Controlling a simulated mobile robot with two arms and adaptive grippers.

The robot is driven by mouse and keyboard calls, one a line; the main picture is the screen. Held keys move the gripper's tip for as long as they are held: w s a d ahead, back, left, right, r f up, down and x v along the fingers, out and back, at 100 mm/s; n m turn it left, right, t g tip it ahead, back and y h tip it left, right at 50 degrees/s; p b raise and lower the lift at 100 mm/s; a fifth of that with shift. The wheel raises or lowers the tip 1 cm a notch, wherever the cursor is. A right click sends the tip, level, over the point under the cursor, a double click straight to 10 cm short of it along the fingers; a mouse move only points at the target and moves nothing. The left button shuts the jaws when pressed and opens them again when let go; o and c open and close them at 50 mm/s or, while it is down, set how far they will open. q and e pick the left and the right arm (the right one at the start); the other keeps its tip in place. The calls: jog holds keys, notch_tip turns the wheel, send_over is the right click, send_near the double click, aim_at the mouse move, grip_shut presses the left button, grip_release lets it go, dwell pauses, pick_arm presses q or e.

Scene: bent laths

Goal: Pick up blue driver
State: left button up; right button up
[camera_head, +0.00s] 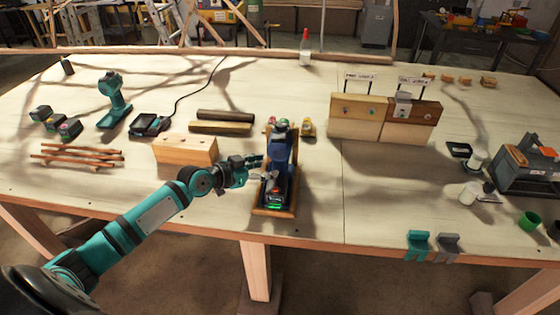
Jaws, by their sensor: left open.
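The blue driver (281,158) sits in a shallow wooden tray (261,209) near the front middle of the table, in the head view. My left gripper (259,164) comes in from the left and is open just left of the driver's body. Its fingertips are close to the driver; I cannot tell whether they touch it. My right gripper is not in view.
A wooden block (185,150) stands just behind my left wrist. Upright wooden boards (357,117) stand right of the driver. The table front between the tray and the teal hook (418,243) is clear.

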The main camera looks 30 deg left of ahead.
aim_at(273, 163)
pick_arm(q)
jog(key=shift+w+d, duration=0.15)
jog(key=shift+w, duration=0.2)
jog(key=p+x, duration=0.1)
jog(key=x, duration=0.3)
jog(key=shift+w+f, duration=0.1)
jog(key=shift+w, duration=0.15)
jog(key=shift+s, duration=0.15)
jog(key=shift+c, duration=0.9)
grip_shut()
jog(key=shift+r, duration=0.25)
